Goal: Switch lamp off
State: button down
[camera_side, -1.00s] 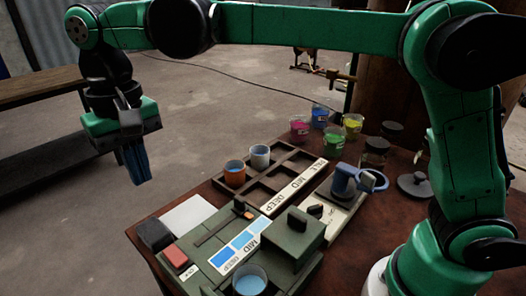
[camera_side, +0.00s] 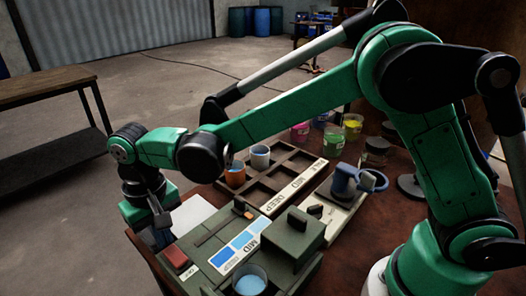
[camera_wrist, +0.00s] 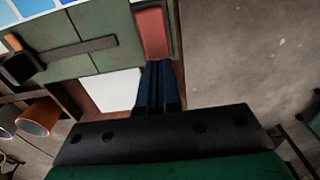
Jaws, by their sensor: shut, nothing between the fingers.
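No lamp that I can clearly identify shows in either view. A red block (camera_side: 174,257), perhaps a switch, sits on the green panel (camera_side: 205,275) at its left end, beside a small white label. It also shows at the top of the wrist view (camera_wrist: 152,32). My gripper (camera_side: 153,236) points down at the table's left corner in the side view, just beyond the red block. In the wrist view my gripper (camera_wrist: 158,63) has its blue fingers together and empty, with their tips by the red block's near end. I cannot tell whether they touch it.
A white square (camera_wrist: 108,90) lies left of the fingers. An orange cup (camera_side: 235,175) and a grey cup (camera_side: 260,157) stand in a wooden rack (camera_side: 268,201). A cup of blue liquid (camera_side: 249,281) stands at the panel's front. Open floor lies left of the table.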

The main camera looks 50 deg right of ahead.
jog(key=shift+f, duration=0.45)
jog(key=shift+f, duration=0.2)
jog(key=shift+r, duration=0.15)
jog(key=shift+r, duration=0.7)
notch_tip(320, 180, up, 14)
jog(key=w, duration=0.2)
jog(key=shift+w, duration=0.25)
jog(key=shift+f, duration=0.1)
